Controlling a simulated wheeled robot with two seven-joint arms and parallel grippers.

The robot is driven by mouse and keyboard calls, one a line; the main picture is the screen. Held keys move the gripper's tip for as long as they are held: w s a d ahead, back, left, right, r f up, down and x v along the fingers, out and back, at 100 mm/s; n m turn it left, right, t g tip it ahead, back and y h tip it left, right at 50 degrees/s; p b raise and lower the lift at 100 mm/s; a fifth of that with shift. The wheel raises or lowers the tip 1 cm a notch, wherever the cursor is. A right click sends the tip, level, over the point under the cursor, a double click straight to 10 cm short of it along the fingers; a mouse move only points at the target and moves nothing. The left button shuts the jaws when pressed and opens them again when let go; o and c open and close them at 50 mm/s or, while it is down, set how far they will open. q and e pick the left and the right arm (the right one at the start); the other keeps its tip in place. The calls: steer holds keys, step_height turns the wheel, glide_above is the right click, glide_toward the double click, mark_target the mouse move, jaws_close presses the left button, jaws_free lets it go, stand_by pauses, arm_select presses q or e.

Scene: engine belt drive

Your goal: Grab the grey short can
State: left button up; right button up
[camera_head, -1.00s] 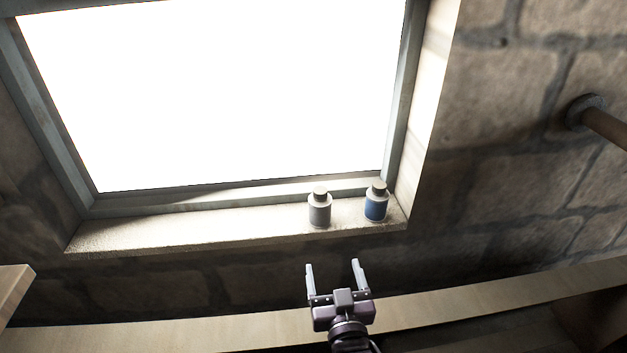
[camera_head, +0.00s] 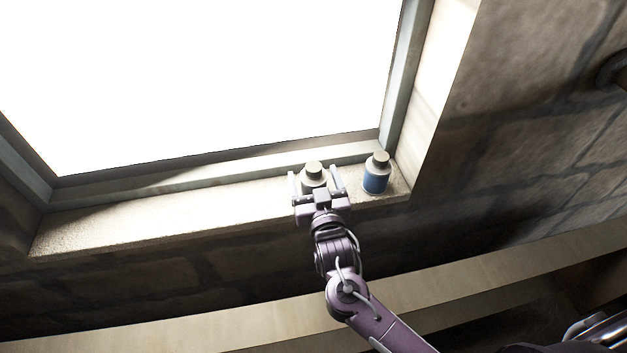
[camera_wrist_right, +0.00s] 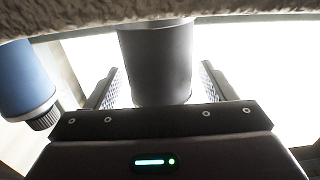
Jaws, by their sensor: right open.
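The grey short can (camera_head: 314,174) stands on the window sill, its lower part hidden behind my right gripper (camera_head: 314,180) in the head view. The gripper is open, with one finger on each side of the can. In the right wrist view the can (camera_wrist_right: 157,62) fills the space between the two fingers (camera_wrist_right: 160,85), with a visible gap on each side. The wrist picture appears upside down, with the sill at the top. My left gripper is not in view.
A blue can (camera_head: 376,174) stands on the sill just right of the grey can; it also shows in the right wrist view (camera_wrist_right: 22,80). The window sill (camera_head: 170,220) is clear to the left. A stone wall lies below, and a wooden ledge (camera_head: 250,318) runs along the bottom.

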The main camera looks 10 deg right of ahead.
steer(key=shift+w, duration=0.9)
steer(key=c, duration=1.1)
steer(key=shift+r, duration=0.15)
